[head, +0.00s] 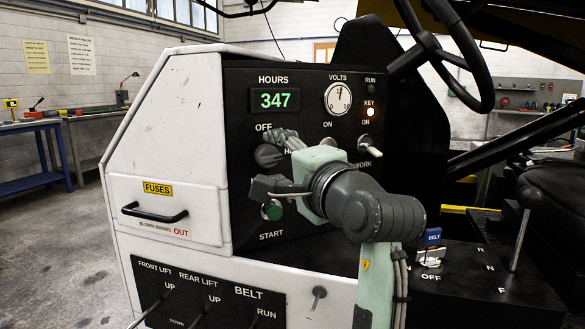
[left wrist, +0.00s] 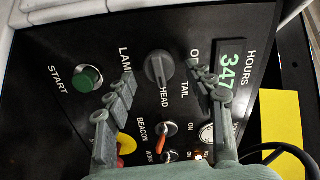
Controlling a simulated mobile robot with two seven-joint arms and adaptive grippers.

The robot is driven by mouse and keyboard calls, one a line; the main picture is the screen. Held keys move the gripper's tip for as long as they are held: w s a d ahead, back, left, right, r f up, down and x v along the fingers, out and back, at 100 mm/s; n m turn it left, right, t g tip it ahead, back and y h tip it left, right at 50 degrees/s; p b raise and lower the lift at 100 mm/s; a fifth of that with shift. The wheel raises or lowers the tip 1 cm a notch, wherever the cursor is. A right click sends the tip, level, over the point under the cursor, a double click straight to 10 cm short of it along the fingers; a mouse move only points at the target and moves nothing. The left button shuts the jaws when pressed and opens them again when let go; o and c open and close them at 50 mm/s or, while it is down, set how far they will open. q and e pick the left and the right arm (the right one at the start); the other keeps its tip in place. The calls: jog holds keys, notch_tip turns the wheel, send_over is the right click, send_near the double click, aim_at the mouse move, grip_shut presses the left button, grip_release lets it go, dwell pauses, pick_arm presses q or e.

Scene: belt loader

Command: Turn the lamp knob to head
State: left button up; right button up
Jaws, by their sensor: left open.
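The lamp knob (left wrist: 158,68) is a dark grey round knob on the black panel. In the left wrist view, the TAIL and HEAD labels stand beside it, and the LAMP and OFF labels are partly covered by the fingers. I cannot tell for certain which label the knob points to. It also shows in the head view (head: 267,155), next to my left gripper's fingers. My left gripper (head: 266,162) is open, with one finger on each side of the knob in the left wrist view (left wrist: 165,78). Contact is not visible. My right gripper is not in view.
A green START button (left wrist: 87,79) sits close to one finger. An orange-tipped beacon switch (left wrist: 163,140) and other toggles are near the fingers. The hours display (head: 273,100) and volts gauge (head: 338,98) are above. A steering wheel (head: 450,60) overhangs at the right.

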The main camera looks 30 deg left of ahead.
pick_arm(q)
jog(key=v, duration=1.1)
jog(key=shift+f, duration=0.1)
